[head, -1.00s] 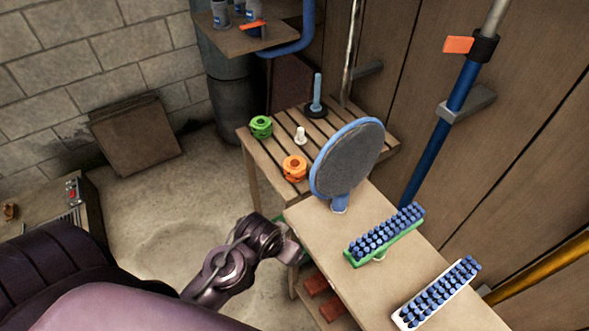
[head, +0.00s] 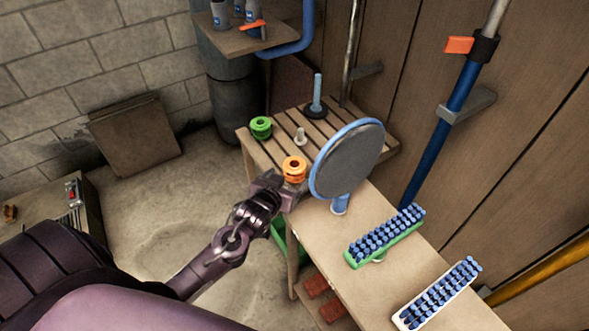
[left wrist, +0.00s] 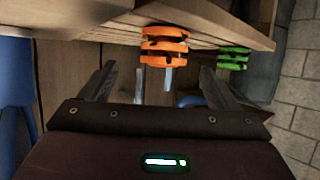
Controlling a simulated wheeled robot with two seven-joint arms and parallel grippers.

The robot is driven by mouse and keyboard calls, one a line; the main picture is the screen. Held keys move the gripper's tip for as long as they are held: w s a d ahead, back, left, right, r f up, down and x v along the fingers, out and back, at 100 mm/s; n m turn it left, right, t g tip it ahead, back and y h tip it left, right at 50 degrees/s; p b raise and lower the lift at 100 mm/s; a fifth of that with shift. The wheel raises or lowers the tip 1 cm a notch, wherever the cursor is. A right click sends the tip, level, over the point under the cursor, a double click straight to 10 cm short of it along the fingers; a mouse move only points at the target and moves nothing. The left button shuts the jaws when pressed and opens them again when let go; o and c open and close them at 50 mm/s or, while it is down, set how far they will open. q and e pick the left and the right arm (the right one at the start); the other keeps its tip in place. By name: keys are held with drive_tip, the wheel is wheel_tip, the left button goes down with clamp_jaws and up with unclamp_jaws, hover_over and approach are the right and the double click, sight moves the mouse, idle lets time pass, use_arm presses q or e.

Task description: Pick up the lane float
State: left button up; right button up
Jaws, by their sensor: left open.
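An orange ribbed lane float (head: 294,169) stands at the near edge of a slatted wooden stand. A similar green float (head: 261,127) stands farther left on the same stand. My left gripper (head: 272,182) is open and empty just left of and in front of the orange float. In the left wrist view the orange float (left wrist: 165,46) is ahead, between the lines of the two open fingers (left wrist: 160,80), and apart from them. The green float (left wrist: 233,58) shows to its right. My right gripper is not in view.
The slatted stand (head: 262,153) also bears a small white piece (head: 300,136) and a dark-based blue post (head: 317,95). A round grey-faced paddle with a blue rim (head: 347,160) rises close right of the orange float.

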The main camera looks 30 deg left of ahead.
sight(292, 171)
use_arm(q)
drive_tip(key=shift+w+a, duration=0.15)
drive_tip(key=shift+w, duration=0.25)
drive_tip(key=x, duration=0.7)
drive_tip(key=shift+a+f, duration=0.15)
drive_tip(key=shift+f, duration=0.05)
drive_tip(key=shift+c, duration=0.4)
drive_tip(key=c, duration=1)
